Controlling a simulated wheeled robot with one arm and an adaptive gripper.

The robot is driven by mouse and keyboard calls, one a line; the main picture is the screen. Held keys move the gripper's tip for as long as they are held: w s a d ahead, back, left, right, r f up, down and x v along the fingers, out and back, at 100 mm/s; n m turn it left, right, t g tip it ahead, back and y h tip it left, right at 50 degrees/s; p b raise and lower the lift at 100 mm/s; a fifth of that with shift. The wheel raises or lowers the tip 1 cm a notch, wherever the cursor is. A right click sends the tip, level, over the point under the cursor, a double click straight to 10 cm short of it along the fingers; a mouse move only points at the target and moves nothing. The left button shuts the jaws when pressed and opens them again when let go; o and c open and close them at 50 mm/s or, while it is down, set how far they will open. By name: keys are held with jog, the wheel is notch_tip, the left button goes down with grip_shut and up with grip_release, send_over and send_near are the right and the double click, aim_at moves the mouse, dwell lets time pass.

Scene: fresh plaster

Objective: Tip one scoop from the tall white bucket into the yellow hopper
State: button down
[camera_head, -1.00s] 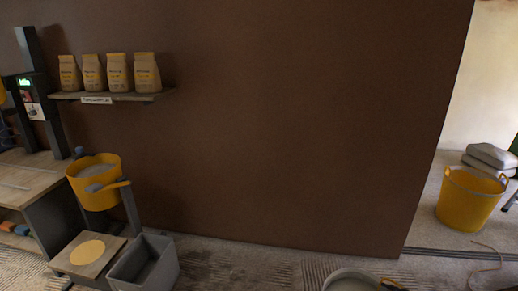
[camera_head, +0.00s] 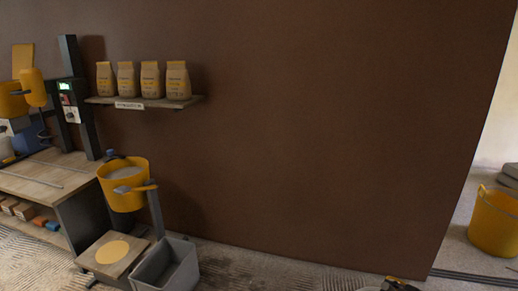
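A yellow round vessel (camera_head: 114,195), which looks like the hopper, stands on a dark stand at the left, beside the workbench. Pale grey material (camera_head: 124,173) shows inside it, and a scoop with a yellow handle (camera_head: 143,188) lies across its near rim. I cannot make out a tall white bucket for certain. A pale round rim (camera_head: 368,289) is cut off at the bottom edge, so I cannot tell what vessel it belongs to.
A grey open bin (camera_head: 167,272) and a low board with a yellow disc (camera_head: 113,252) sit below the hopper. A wooden workbench (camera_head: 48,178) is at the left. Several paper bags (camera_head: 150,79) stand on a wall shelf. A yellow tub (camera_head: 493,222) is at the right, past the wall's edge.

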jog(key=w+a+r, duration=0.3)
jog(key=a+r, duration=0.5)
jog(key=r, duration=0.1)
jog(key=w+a+r+n+y, duration=0.1)
jog(key=w+a+r, duration=0.3)
jog(key=a+r, duration=0.5)
jog(key=w+a+r, duration=0.4)
jog(key=a+r, duration=0.4)
jog(key=r, duration=0.1)
jog(key=shift+a+n+y, duration=0.3)
jog(key=shift+a, duration=0.05)
jog(key=shift+w+r, duration=0.1)
